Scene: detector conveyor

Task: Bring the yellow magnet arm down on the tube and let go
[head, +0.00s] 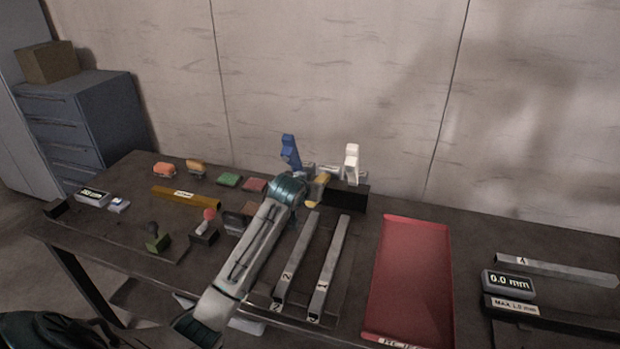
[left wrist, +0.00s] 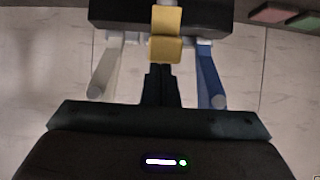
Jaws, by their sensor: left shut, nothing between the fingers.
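The yellow magnet arm (head: 318,189) is at the black block (head: 347,197) at the back of the table; it sits lower than the raised blue arm (head: 290,152) and white arm (head: 352,164). In the left wrist view the yellow arm (left wrist: 166,47) is just ahead of my left gripper (left wrist: 160,72), whose fingers are shut and empty. I cannot tell whether they touch it. A pale tube-like piece (left wrist: 195,40) runs crosswise beside the yellow arm; whether the arm rests on it is unclear. In the head view my left wrist hides the fingertips. My right gripper is not in view.
Two grey bars (head: 330,262) lie below the block, right of my left arm. A red tray (head: 412,275) is further right, with a gauge (head: 508,283) beyond. Small blocks, a brass bar (head: 187,196) and stamp-like items are on the left.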

